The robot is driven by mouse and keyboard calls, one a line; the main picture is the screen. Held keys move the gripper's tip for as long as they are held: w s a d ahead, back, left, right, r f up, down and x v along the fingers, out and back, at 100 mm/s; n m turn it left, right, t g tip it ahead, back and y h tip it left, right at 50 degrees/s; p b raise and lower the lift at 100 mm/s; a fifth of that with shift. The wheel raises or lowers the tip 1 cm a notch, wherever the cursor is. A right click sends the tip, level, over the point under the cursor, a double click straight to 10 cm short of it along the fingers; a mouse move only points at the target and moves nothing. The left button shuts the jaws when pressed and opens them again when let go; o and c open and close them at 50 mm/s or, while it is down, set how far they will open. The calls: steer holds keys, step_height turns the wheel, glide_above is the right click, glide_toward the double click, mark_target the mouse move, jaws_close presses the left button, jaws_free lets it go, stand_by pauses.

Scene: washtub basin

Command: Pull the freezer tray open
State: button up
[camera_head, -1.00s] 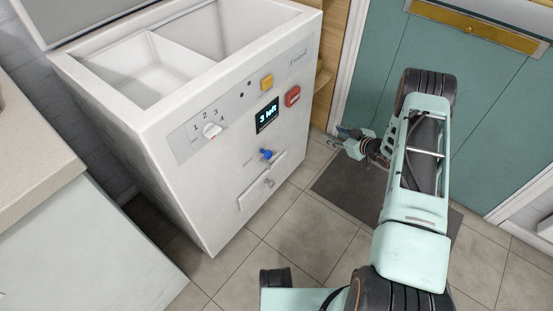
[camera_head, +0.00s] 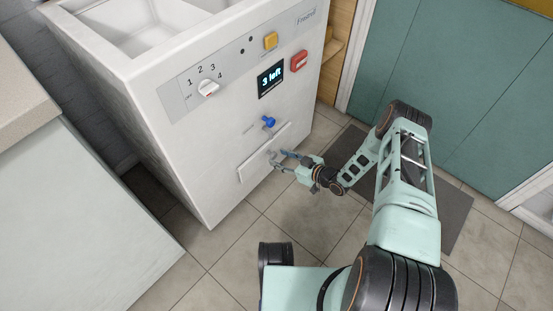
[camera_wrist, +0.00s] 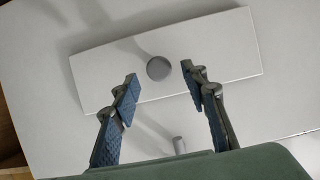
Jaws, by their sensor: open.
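The white freezer (camera_head: 225,130) stands left of my arm. Its tray (camera_head: 250,168) is a flat pale panel low on the front and looks closed. The same tray front (camera_wrist: 225,55) fills the upper middle of the wrist view, with a round grey knob (camera_wrist: 158,68) near its centre. My gripper (camera_head: 279,158) is open in front of the tray. In the wrist view my gripper (camera_wrist: 160,77) has one blue-padded finger on each side of the knob in the picture, with gaps between. I cannot tell how far the tips are from the panel.
A blue knob (camera_head: 268,121) sticks out just above the tray. Higher on the freezer are a display (camera_head: 271,79), a white dial (camera_head: 208,87), a yellow button (camera_head: 270,40) and a red switch (camera_head: 299,61). A counter (camera_head: 60,190) stands at left.

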steer(key=shift+x, duration=1.25)
jaws_close()
